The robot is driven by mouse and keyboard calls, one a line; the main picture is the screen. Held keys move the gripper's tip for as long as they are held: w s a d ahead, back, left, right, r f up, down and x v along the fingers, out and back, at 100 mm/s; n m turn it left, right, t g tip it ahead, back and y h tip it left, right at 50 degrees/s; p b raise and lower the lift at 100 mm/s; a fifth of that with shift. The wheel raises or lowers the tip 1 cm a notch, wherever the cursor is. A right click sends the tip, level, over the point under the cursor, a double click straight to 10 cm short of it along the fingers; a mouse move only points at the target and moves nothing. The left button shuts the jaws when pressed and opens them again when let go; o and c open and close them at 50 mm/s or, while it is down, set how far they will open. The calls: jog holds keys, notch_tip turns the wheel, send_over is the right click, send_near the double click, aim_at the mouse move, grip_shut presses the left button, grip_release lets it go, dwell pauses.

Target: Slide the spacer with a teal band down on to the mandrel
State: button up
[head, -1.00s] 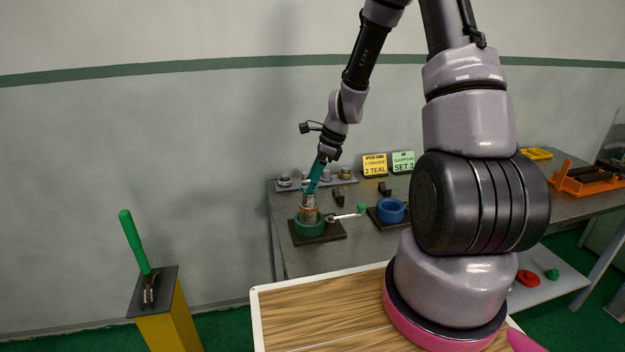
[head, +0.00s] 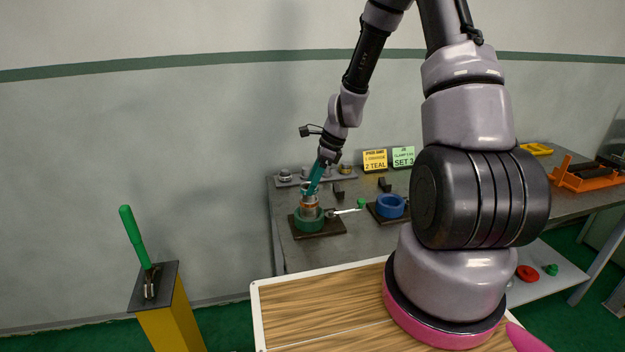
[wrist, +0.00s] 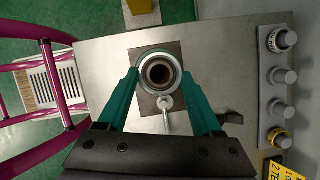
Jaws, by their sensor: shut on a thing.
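My gripper (head: 308,189) reaches down from above with its teal fingers at the top of a stack on the green vise (head: 309,222). In the wrist view its fingertips (wrist: 161,78) stand on both sides of a pale metal ring, the spacer (wrist: 146,63), and are shut on it. The spacer's bore lies around the dark centre below it, where the mandrel is; the mandrel itself is mostly hidden. In the head view an orange-banded spacer (head: 309,205) sits low on the stack, just above the vise.
The vise's handle with a green knob (head: 361,203) sticks out to the right. A blue vise (head: 390,207) stands beside it. A rack (head: 290,183) with several metal pieces and a yellow order sign (head: 375,161) are behind. A green lever stand (head: 150,282) is at left.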

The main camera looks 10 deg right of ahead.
jog(key=shift+f, duration=1.35)
jog(key=o, duration=1.4)
jog(key=v, duration=1.1)
jog(key=s+r+n+t+h, duration=0.1)
jog(key=s+r+n, duration=0.35)
jog(key=r, duration=0.55)
jog(key=s+r+n+t+h, duration=0.1)
jog(key=s+r+n+t, duration=0.15)
jog(key=r+n, duration=0.45)
jog(key=s+r+n+t, duration=0.2)
jog(key=s+r+n, duration=0.3)
jog(key=s+r, duration=0.6)
jog(key=s, duration=0.3)
jog(key=shift+d+r, duration=0.35)
jog(key=shift+r, duration=0.05)
